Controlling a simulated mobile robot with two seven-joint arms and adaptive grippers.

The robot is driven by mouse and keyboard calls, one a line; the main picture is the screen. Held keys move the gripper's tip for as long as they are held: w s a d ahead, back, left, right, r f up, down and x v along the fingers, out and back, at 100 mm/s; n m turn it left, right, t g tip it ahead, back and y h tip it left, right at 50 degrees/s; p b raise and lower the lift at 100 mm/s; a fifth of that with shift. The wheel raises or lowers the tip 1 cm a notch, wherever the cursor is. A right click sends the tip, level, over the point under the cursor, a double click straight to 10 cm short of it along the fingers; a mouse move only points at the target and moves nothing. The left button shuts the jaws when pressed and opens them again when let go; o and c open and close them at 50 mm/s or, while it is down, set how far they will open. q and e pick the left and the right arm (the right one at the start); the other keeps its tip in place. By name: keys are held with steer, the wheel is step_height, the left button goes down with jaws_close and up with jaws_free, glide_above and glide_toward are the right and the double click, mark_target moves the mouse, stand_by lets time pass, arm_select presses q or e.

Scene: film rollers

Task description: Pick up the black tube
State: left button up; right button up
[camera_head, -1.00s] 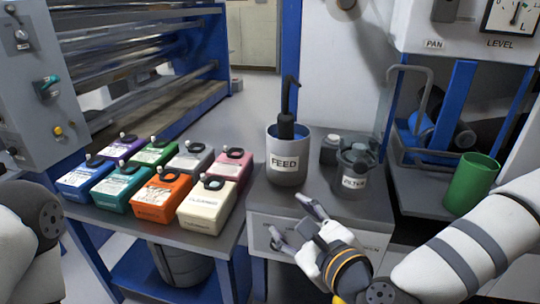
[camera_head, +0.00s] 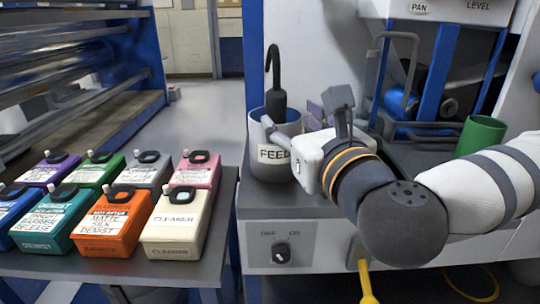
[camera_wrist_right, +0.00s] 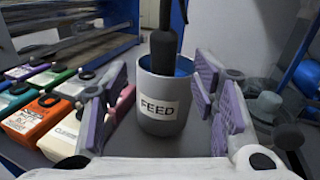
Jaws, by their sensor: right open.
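The black tube (camera_head: 276,98) stands in the grey FEED cup (camera_head: 262,165), with a thick body and a thin hooked top. The cup hides its lower end. It also shows in the right wrist view (camera_wrist_right: 164,48), upright at the back of the cup, its top cut off by the frame. My right gripper (camera_head: 292,119) is open and empty at the cup's right front. In the right wrist view its lilac-padded fingers (camera_wrist_right: 163,82) spread to either side of the cup and tube, with the tube between them, farther ahead. My left gripper is out of view.
Several coloured bottles, including a cream cleanser bottle (camera_head: 176,218), crowd the table at left. A green cup (camera_head: 480,136) stands at right behind my arm. A switch panel (camera_head: 281,250) is below.

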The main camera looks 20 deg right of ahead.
mark_target(280, 106)
steer(key=w+p, duration=0.1)
steer(key=w, duration=0.8)
steer(key=shift+d+p, duration=0.15)
steer(key=shift+p, duration=0.15)
steer(key=shift+w, duration=0.45)
steer(key=c, duration=1.2)
